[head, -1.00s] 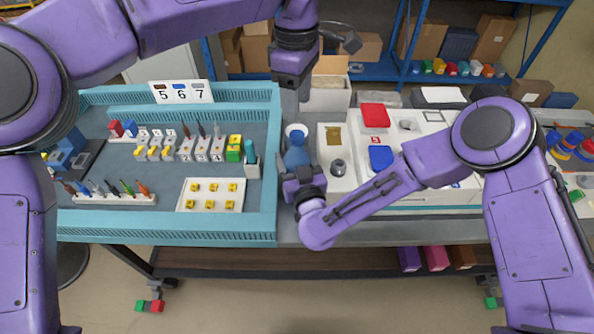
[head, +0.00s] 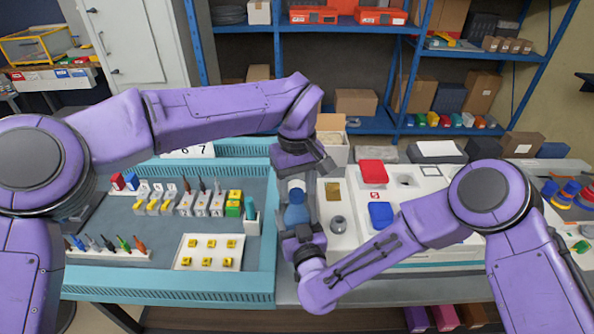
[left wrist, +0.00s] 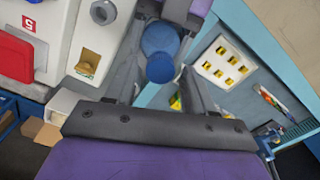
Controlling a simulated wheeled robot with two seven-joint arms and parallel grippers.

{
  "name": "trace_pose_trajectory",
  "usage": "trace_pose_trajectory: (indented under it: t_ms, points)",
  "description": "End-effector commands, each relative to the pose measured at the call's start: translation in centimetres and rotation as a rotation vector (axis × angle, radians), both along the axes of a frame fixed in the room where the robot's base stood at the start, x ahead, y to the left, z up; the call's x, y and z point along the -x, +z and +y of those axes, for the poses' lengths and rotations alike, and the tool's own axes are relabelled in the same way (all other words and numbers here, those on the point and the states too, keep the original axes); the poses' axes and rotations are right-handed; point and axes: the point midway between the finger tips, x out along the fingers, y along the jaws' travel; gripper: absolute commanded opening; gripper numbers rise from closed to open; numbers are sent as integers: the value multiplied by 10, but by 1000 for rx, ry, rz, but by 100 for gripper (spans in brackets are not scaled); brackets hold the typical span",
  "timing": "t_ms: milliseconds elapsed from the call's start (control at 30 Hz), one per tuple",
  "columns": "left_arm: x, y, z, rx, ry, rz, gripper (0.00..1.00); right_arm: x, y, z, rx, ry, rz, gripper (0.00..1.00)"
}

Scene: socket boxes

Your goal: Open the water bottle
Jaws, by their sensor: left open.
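The blue water bottle (head: 296,212) stands upright between the teal-framed tray and the white box, with a paler top (head: 296,186). In the left wrist view I look down on its round dark blue cap (left wrist: 160,68) and lighter blue body (left wrist: 160,38). My left gripper (head: 298,185) points down over the bottle from behind. It is open, with one finger on each side of the bottle's top and a gap visible in the left wrist view (left wrist: 162,92). My right gripper (head: 298,228) is shut on the bottle's lower part from the front; its fingertips are partly hidden.
A teal-framed tray (head: 170,290) with tools and yellow blocks lies to the left. A white box (head: 420,250) with red and blue lids stands close on the right. An open carton (head: 333,150) is behind. Blue shelves (head: 385,125) stand farther back.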

Motion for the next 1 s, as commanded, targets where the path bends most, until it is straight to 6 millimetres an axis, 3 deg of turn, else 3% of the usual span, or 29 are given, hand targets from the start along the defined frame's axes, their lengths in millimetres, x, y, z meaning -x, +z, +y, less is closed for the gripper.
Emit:
trace_pose_trajectory:
  t_ms: [267, 300, 433, 467, 667, 767, 1000]
  points:
    - [0, -4, 0, 0, 0, 0, 54, 0, 0, 0, 0, 0, 0, 0]
    - [0, -4, 0, 0, 0, 0, 47, 0, 0, 0, 0, 0, 0, 0]
    - [0, -4, 0, 0, 0, 0, 5, 0, 0, 0, 0, -1, 0, 0]
    - [0, -4, 0, 0, 0, 0, 0, 0, 0, 0, 0, -1, 0, 0]
    - [0, -4, 0, 0, 20, 0, 0, 0, 0, 0, 0, -1, 0, 0]
    - [0, -4, 0, 0, 148, 1, 0, 0, 0, 0, 0, -1, 0, 0]
    - [0, -4, 0, 0, 867, -1, 0, 0, 0, 0, 0, 0, 0, 0]
